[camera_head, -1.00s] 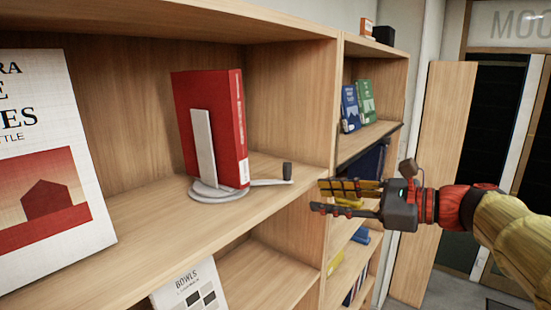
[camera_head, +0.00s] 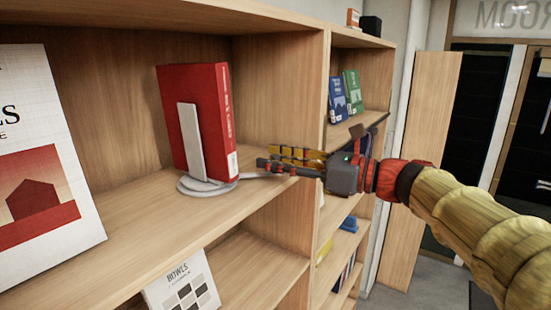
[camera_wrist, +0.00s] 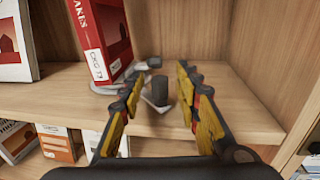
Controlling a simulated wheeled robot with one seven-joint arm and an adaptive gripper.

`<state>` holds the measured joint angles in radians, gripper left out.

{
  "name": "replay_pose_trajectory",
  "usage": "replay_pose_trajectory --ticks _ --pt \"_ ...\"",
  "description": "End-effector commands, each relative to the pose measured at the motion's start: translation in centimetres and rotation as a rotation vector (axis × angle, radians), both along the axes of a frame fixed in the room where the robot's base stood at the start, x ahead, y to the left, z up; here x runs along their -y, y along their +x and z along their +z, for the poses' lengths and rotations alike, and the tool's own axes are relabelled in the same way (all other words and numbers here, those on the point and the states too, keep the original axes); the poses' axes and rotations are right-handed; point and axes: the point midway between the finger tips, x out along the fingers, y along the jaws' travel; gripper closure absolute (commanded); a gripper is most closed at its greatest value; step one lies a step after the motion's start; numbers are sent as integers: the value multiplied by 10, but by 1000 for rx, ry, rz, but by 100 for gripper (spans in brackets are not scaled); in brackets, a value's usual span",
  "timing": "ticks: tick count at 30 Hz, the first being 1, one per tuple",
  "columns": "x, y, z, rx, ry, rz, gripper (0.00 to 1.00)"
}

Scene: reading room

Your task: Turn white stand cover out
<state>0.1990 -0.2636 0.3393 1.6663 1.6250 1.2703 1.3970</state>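A red book (camera_head: 192,118) stands upright on a round white stand (camera_head: 207,187) on the shelf, held by a white upright plate (camera_head: 191,143). In the head view a thin arm (camera_head: 258,175) reaches right from the stand's base toward my gripper (camera_head: 288,159). In the wrist view my gripper (camera_wrist: 155,98) is open, with the arm's dark upright knob (camera_wrist: 156,87) between its fingers, apart from both. The red book (camera_wrist: 103,38) is at the upper left there, with its spine and label showing. In the head view the knob is hidden by my fingers.
A large white poster-like book (camera_head: 45,150) stands at the left of the same shelf. A vertical divider (camera_head: 308,120) is right beside my gripper. Blue and green books (camera_head: 345,95) stand beyond it. The shelf in front of the stand is clear.

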Motion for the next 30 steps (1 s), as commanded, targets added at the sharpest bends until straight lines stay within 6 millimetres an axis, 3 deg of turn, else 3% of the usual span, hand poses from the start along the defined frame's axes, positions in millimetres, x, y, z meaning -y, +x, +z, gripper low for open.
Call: replay_pose_trajectory --ticks 8,26,30 --pt "-2 1 0 0 0 -1 67" --pt "-2 1 0 0 0 -1 100" --pt "-2 1 0 0 0 -1 100"
